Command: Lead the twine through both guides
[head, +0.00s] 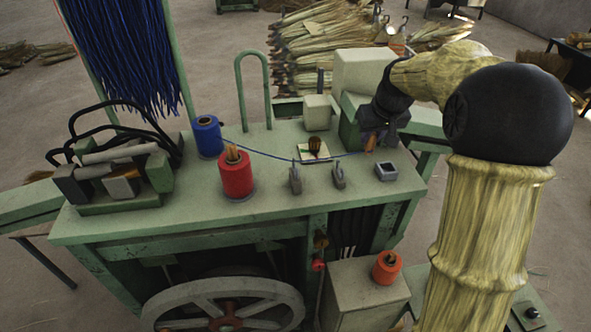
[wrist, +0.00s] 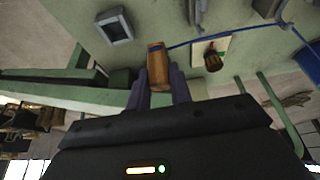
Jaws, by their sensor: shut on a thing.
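My gripper (wrist: 160,85) is shut on a small wooden toggle (wrist: 156,68), with blue twine tied around its end. It also shows in the head view (head: 371,143), above the right part of the green bench top. The blue twine (head: 258,153) runs from the blue spool (head: 208,138) at the left to the toggle, sagging slightly. Two grey metal guides, the left guide (head: 295,181) and the right guide (head: 338,178), stand on the bench. In the head view the twine passes just beyond their tops; I cannot tell whether it sits in either one.
A red spool (head: 236,175) stands in front of the blue one. A square grey cup (head: 386,171) sits right of the guides. A dark brown knob (head: 315,147) stands on a paper behind the twine. Pale boxes (head: 362,72) stand at the back right.

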